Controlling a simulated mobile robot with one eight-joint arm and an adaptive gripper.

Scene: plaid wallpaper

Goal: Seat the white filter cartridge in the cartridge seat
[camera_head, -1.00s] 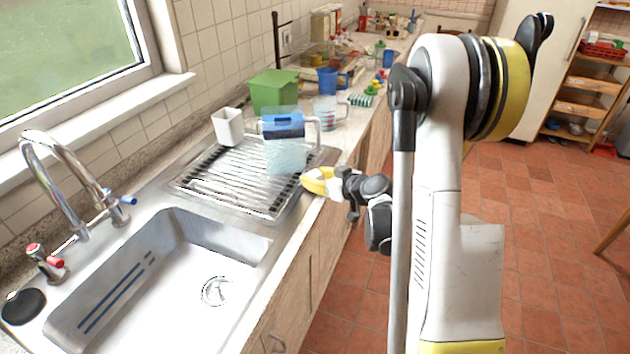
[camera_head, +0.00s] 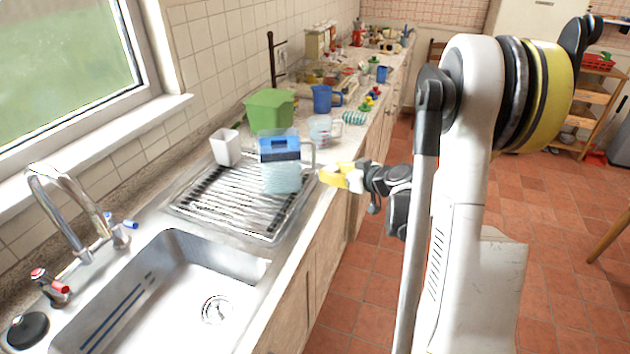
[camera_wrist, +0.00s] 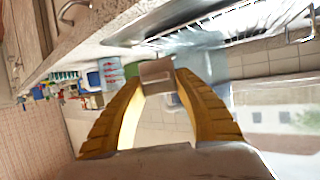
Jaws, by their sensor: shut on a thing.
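My gripper (camera_head: 334,177) is over the counter's front edge, just right of the clear pitcher in the picture. In the wrist view, its yellow fingers (camera_wrist: 158,82) are closed on a small pale block (camera_wrist: 157,72), which I take as the white filter cartridge. It looks brownish in shade. In the head view I cannot make the cartridge out at the fingers. The clear pitcher (camera_head: 283,180) with a blue top (camera_head: 279,149) stands on the drying rack, its handle towards my gripper. The cartridge seat is not clearly visible; it may be in the pitcher's blue top.
A white open container (camera_head: 226,148) stands left of the pitcher on the rack (camera_head: 235,200). Behind are a green bin (camera_head: 270,108), a measuring jug (camera_head: 321,130) and a blue jug (camera_head: 325,98). The sink (camera_head: 170,290) is in front. The floor to the right is open.

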